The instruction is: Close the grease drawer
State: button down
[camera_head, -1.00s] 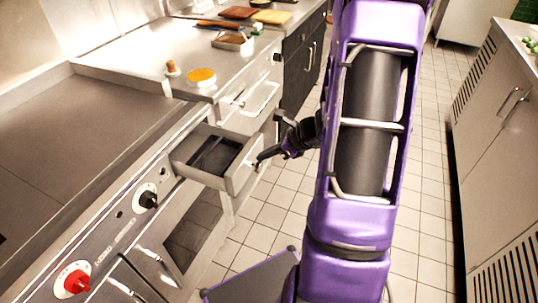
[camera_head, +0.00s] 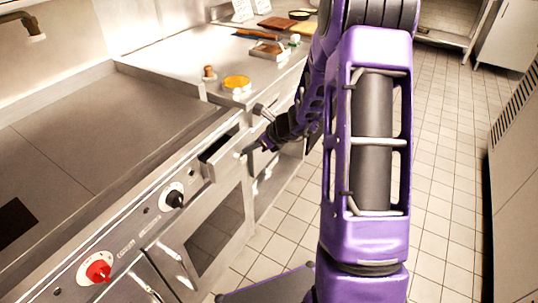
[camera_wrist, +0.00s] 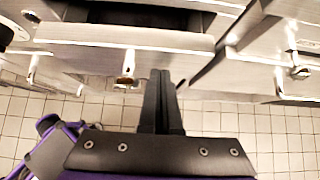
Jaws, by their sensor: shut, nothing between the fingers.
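The grease drawer (camera_head: 223,164) is a steel drawer in the front of the griddle unit, left of my arm in the head view. It stands out only a little, with a narrow dark strip of its inside showing. In the wrist view its front (camera_wrist: 85,60) spans the upper left, with a small handle (camera_wrist: 127,68) on it and the dark opening behind. My gripper (camera_head: 243,154) is shut and empty, with its fingertips at the drawer front. The fingertips (camera_wrist: 161,76) lie just right of the handle in the wrist view; I cannot tell if they touch.
The flat griddle (camera_head: 90,130) lies left, with a black knob (camera_head: 174,198) and a red knob (camera_head: 98,270) on its front panel. A yellow-topped bowl (camera_head: 237,84) stands on the counter behind. The tiled floor (camera_head: 445,170) at right is clear.

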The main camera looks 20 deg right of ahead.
aim_at(242, 138)
jog(key=w+a, duration=0.2)
jog(key=w, duration=0.1)
jog(key=shift+w+a, duration=0.25)
jog(key=shift+a, duration=0.1)
jog(key=shift+w+a+r, duration=0.1)
jog(key=shift+w+a, duration=0.05)
jog(key=shift+a+r, duration=0.1)
